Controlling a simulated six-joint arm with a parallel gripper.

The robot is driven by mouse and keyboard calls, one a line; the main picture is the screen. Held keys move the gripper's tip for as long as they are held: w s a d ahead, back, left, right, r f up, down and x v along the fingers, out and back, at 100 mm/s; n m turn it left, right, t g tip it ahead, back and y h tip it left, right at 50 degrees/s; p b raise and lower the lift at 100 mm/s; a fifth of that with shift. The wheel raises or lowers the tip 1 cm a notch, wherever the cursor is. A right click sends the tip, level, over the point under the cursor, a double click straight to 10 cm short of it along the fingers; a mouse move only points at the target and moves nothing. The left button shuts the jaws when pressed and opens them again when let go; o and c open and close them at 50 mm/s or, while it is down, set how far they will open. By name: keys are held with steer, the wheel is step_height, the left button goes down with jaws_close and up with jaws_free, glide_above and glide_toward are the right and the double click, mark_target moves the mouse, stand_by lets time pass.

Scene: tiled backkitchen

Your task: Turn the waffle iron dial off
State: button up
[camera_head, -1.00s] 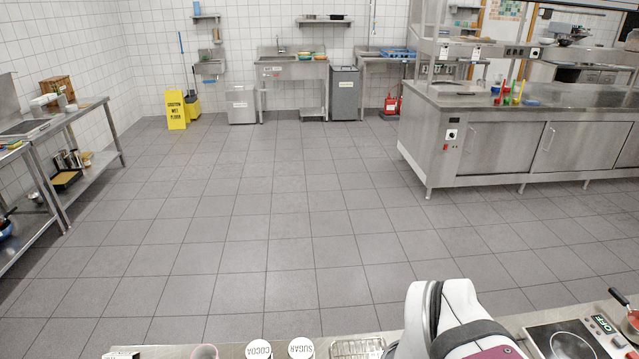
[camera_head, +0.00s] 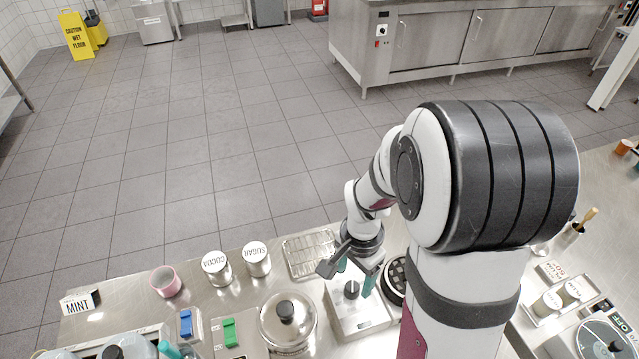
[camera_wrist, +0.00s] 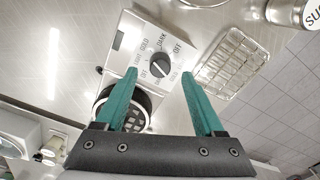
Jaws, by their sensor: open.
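The waffle iron's pale control box (camera_head: 362,322) sits on the front counter, with a black dial (camera_head: 351,289) on top. In the wrist view the dial (camera_wrist: 160,65) is a round dark knob, ringed by labels that include OFF, DARK, GOLD and LIGHT. A round black waffle plate (camera_wrist: 124,106) is beside the box. My gripper (camera_head: 354,276) is above the box. In the wrist view my gripper (camera_wrist: 159,75) is open, its teal fingertips on either side of the dial with gaps between. Which label the dial points at is hard to tell.
A wire rack (camera_head: 309,254), COCOA (camera_head: 216,267) and SUGAR (camera_head: 256,259) tins and a pink cup (camera_head: 165,281) stand left of the box. A lidded pot (camera_head: 287,320) is close on its left. A tray of jars (camera_head: 560,293) is at right.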

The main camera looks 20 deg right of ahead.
mark_target(352, 286)
steer(key=shift+f, duration=1.75)
jaws_close()
